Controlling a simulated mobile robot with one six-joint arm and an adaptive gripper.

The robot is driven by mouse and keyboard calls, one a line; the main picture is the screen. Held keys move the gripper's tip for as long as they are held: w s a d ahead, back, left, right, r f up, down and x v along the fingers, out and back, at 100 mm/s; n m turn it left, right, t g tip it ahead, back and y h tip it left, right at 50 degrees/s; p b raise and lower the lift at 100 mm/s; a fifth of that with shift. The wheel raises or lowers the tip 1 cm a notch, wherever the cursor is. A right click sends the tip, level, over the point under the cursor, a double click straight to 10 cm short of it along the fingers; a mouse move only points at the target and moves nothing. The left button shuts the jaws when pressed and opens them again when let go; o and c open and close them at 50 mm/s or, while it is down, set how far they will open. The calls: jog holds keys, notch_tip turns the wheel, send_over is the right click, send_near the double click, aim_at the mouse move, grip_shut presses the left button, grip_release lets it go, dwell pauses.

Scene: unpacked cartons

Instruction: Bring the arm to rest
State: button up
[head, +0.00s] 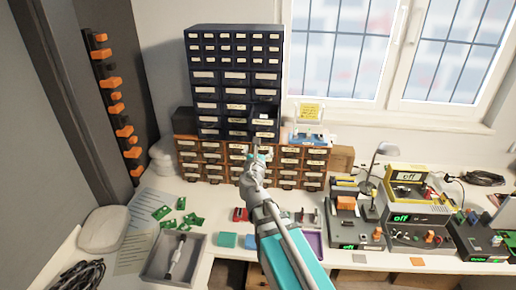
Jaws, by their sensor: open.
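My arm reaches up from the lower middle of the head view, with a teal link and grey joints. My gripper (257,147) is at its far end, small in the picture, in front of the drawer cabinets. It is open, and I see nothing held in it. Behind it stand a dark blue drawer cabinet (208,77) and, below that, an orange-brown drawer unit (198,171). I cannot tell how far the fingertips are from the drawer fronts. The arm hides part of the lower drawers and the bench.
A grey tray (153,268) holds a pen-like tool. Green boards (162,212) lie behind it. Bench instruments (413,215) and a lamp (385,150) crowd the right. An orange-and-black rack (117,107) stands at left. Small coloured boxes (227,240) lie beside my arm.

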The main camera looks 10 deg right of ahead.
jog(key=s+d+f+m+g+h, duration=0.1)
jog(key=s+d+f+m+g, duration=0.35)
jog(key=m, duration=0.55)
jog(key=s+d+f+m+g+h, duration=0.2)
jog(key=s+d+f+m+g, duration=0.3)
jog(key=m, duration=0.5)
jog(key=s+a+f+m+g+y, duration=0.4)
jog(key=s+f+m+g+y, duration=0.3)
jog(key=s+m, duration=0.4)
jog(key=shift+s+f+m+g+y, duration=0.3)
jog(key=shift+f+m+g, duration=0.15)
jog(key=shift+f+m, duration=0.6)
jog(key=shift+a, duration=0.1)
